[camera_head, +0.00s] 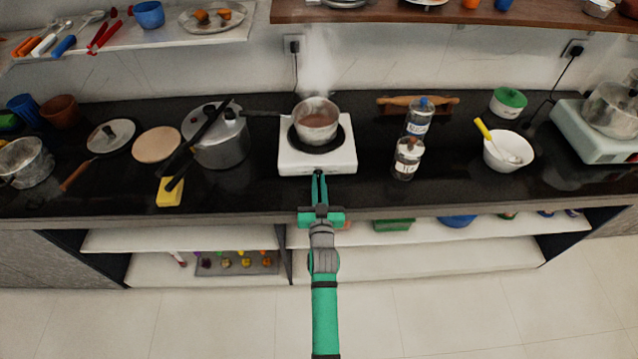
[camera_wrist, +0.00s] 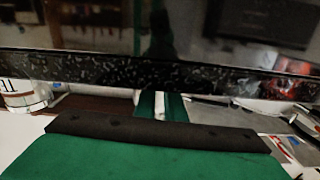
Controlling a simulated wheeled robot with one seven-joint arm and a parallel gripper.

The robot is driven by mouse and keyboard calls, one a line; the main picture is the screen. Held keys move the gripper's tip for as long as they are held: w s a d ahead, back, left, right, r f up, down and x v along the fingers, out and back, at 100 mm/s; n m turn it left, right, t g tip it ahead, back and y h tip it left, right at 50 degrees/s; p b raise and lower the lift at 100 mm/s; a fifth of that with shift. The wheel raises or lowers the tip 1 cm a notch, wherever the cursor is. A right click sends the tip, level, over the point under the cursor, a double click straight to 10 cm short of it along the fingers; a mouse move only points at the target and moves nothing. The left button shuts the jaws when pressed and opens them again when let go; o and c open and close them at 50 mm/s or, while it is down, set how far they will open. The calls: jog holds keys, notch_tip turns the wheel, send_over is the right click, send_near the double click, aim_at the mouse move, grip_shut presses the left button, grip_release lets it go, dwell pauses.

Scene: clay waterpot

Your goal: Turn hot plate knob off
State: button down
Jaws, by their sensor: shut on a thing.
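The white hot plate (camera_head: 290,162) stands on the dark counter near the middle, its front facing me. A steaming pot (camera_head: 318,134) sits on its round dark burner. My gripper (camera_head: 319,173) reaches over the counter's front edge, and its fingertips are at the middle of the hot plate's front face. The fingers are shut on the knob there. The fingertips hide the knob, so its angle cannot be told. In the wrist view the green fingers (camera_wrist: 162,105) are close together, with a narrow pale strip between them.
A bottle (camera_head: 418,118) and a jar (camera_head: 408,157) stand right of the hot plate. A pressure cooker (camera_head: 222,145) and a yellow sponge (camera_head: 170,192) are to the left. The counter's front edge (camera_head: 250,218) runs under my gripper, with open shelves below.

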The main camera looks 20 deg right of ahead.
jog(key=shift+n, duration=0.3)
jog(key=c, duration=2.1)
grip_release()
jog(key=shift+w, duration=0.15)
jog(key=shift+d, duration=0.3)
jog(key=shift+a, duration=0.4)
jog(key=shift+s, duration=0.75)
jog(key=v, duration=0.9)
jog(key=shift+s+a+r, duration=0.1)
jog(key=shift+s+a, duration=0.15)
jog(key=shift+s, duration=0.05)
